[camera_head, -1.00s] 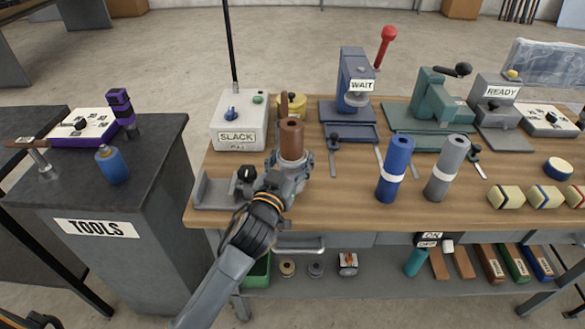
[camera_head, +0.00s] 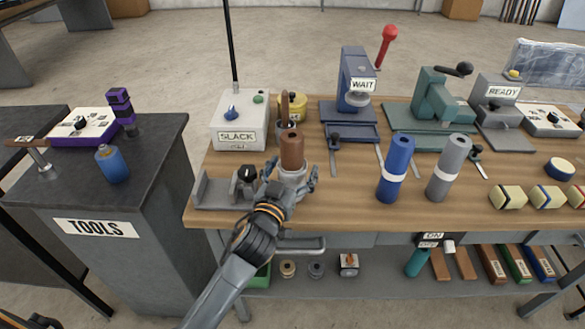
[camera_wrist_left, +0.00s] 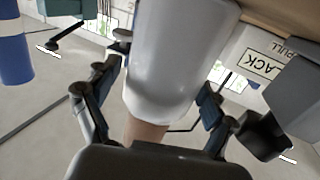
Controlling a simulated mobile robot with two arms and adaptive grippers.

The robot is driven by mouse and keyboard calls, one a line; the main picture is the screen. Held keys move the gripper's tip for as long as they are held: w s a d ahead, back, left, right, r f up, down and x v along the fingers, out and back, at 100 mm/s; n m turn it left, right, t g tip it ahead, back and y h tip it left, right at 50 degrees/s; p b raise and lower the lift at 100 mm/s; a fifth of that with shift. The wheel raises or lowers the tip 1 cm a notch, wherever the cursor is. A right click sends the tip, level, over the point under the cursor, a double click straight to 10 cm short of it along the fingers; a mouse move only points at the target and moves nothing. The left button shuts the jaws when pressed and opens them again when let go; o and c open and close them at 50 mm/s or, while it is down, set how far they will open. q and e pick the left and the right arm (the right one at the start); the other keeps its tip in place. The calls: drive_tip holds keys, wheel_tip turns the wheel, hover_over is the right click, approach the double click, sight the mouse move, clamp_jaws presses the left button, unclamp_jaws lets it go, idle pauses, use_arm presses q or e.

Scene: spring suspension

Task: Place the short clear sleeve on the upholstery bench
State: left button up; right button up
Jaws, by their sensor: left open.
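A brown roll (camera_head: 291,148) with a hole in its top stands upright on the wooden bench (camera_head: 335,208). A pale whitish sleeve (camera_head: 292,173) surrounds its lower part; I cannot tell for certain that this is the short clear sleeve. In the left wrist view the pale sleeve (camera_wrist_left: 175,65) fills the middle, with the brown roll (camera_wrist_left: 145,130) sticking out. My left gripper (camera_head: 292,178) is open, its fingers spread on both sides of the sleeve with gaps showing. My right gripper is not in view.
The SLACK box (camera_head: 238,122) and a yellow spool (camera_head: 293,105) stand behind. A grey bracket (camera_head: 215,192) lies left. A blue roll (camera_head: 396,167) and a grey roll (camera_head: 449,167) stand right. Presses line the back. Bare wood lies between the brown and blue rolls.

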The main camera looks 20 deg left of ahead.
use_arm(q)
drive_tip(key=shift+r, duration=0.2)
drive_tip(key=s, duration=1.2)
drive_tip(key=shift+a+p, duration=0.25)
drive_tip(key=shift+p, duration=0.2)
